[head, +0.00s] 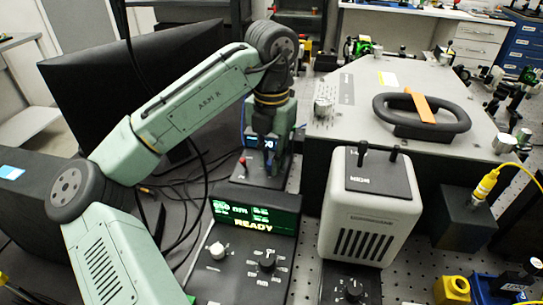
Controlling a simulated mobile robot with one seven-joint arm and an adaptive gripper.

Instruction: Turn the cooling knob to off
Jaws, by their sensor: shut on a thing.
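My green-grey arm reaches over to a small black control box (240,181) with a blue-lit display (260,141) and a red button (242,160). My gripper (270,172) points down at this box, right of the red button, and is shut on a knob there. The fingers hide the knob, so its pointer and setting cannot be seen. No cooling label is readable in this view.
In front stands a controller with a green READY screen (254,218), a white knob (217,250) and a black knob (268,262). A white vented unit (372,215) stands close right. Behind it is a large grey box (365,85) with a black handle. Cables lie left.

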